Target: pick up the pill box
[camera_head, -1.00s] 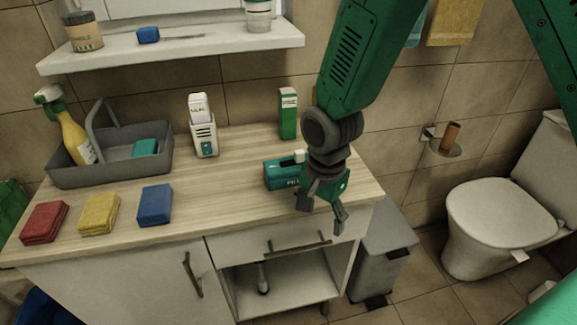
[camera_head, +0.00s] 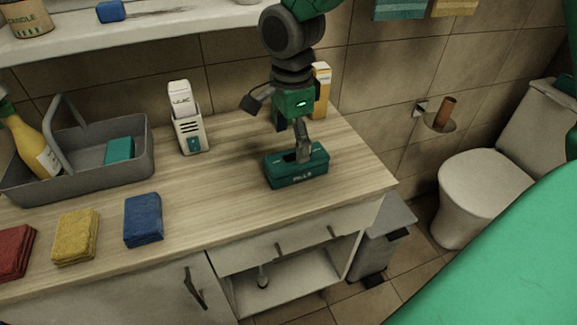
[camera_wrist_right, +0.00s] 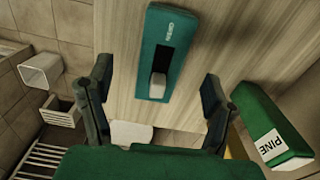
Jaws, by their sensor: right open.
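In the right wrist view the pill box (camera_wrist_right: 160,57) lies beyond the open fingers (camera_wrist_right: 157,76), with nothing between the tips but part of a pale block on the box. My left gripper is not in view.
A green PINE box (camera_wrist_right: 262,117) stands close to the right finger, with a yellow box (camera_head: 322,88) behind. A white dispenser (camera_head: 190,130), a grey caddy (camera_head: 135,176) and red, yellow and blue (camera_head: 143,218) cloths sit leftward. Bare counter lies left of the pill box.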

